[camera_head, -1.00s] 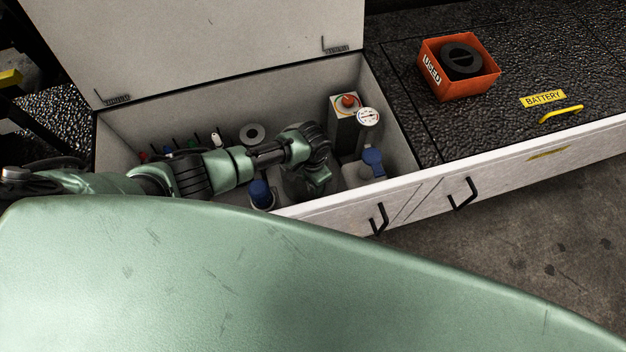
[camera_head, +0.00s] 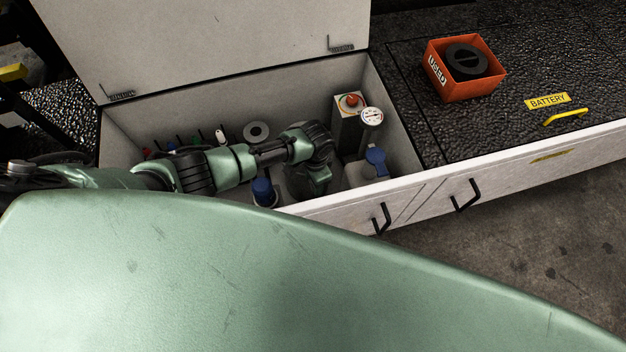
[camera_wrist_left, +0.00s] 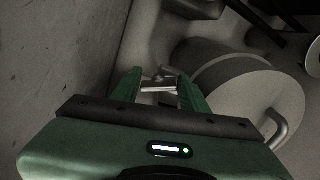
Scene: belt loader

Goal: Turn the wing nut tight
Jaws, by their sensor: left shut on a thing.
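My left gripper (camera_wrist_left: 159,84) reaches down into the open white compartment (camera_head: 384,92). In the left wrist view its two green fingers are shut on a small silver metal piece, which looks like the wing nut (camera_wrist_left: 158,88). Its outline is small and dark, so I cannot tell its angle or how tight it is. In the head view my left gripper (camera_head: 309,188) is low behind the compartment's front wall, and its fingertips and the wing nut are hidden. My right gripper is in neither view.
A large grey cylinder (camera_wrist_left: 262,98) stands close right of the fingers, with a bent metal rod. A blue-capped container (camera_head: 375,160), a gauge (camera_head: 371,117) and a blue-topped item (camera_head: 263,190) are around the gripper. The orange "USED" box (camera_head: 470,88) is outside, right.

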